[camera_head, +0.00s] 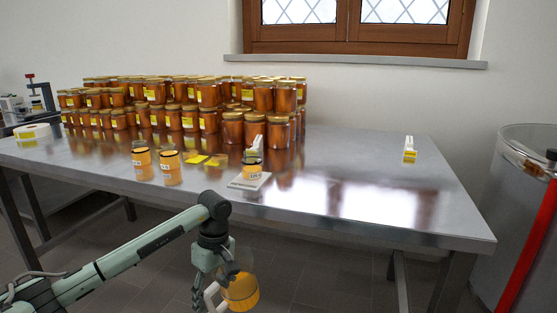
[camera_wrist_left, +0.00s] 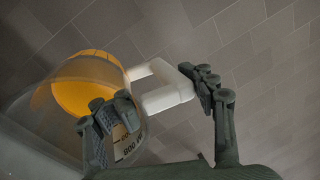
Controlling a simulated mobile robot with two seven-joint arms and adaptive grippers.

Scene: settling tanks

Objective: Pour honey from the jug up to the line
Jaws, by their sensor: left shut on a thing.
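The clear jug (camera_head: 241,291) holds orange honey and hangs in front of the table's near edge, low in the head view. My left gripper (camera_head: 214,284) is shut on its white handle. The left wrist view shows the jug (camera_wrist_left: 88,88) with printed marks on its wall and the white handle (camera_wrist_left: 165,92) between my gripper's fingers (camera_wrist_left: 163,100). A small glass jar (camera_head: 252,170) with orange contents and a label stands on a white scale (camera_head: 249,182) near the table's front edge. The jug is apart from this jar. My right gripper is out of view.
Many lidded honey jars (camera_head: 180,105) are stacked behind. The table's right half (camera_head: 370,190) is mostly clear, except a small white and yellow item (camera_head: 409,151). A steel drum (camera_head: 515,210) stands right.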

